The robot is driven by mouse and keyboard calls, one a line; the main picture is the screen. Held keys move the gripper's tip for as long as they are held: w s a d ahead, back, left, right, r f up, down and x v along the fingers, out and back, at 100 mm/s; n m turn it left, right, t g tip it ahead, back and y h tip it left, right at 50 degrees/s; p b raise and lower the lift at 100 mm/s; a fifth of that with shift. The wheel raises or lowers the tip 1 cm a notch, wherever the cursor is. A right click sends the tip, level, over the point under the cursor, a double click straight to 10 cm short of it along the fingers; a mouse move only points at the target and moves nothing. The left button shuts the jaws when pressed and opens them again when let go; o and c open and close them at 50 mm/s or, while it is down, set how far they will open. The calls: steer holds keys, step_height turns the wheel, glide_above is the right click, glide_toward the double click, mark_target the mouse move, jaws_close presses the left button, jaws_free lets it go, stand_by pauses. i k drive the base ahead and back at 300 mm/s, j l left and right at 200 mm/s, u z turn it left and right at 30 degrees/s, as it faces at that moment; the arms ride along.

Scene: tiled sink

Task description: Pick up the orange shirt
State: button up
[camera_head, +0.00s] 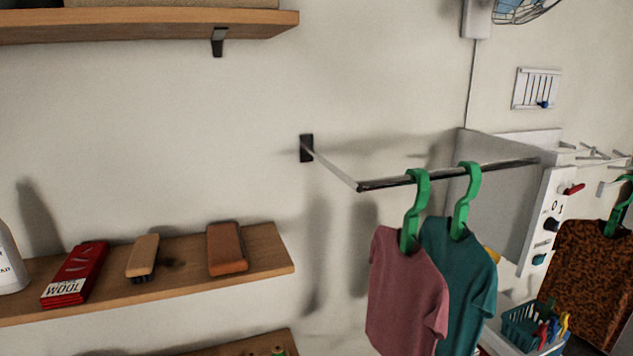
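No plainly orange shirt shows. A pink-red shirt (402,292) hangs on a green hanger from a metal rail (450,175). A teal shirt (463,275) hangs on another green hanger just behind and right of it, partly covered by it. A mottled orange-brown cloth item (592,275) hangs from a green hanger at the right edge, cut off by the frame; I cannot tell whether it is a shirt. A small yellow-orange patch (492,254) shows behind the teal shirt, mostly hidden. My gripper is not in view.
A wooden shelf (190,258) at left carries a red box (75,275), a brush (143,256), a brown block (226,250) and a white bottle (8,260). A grey-white machine (500,190) and a teal basket (520,326) stand behind the shirts. Wall space left of the rail is bare.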

mark_target(588, 274)
steer(key=z, duration=1.5)
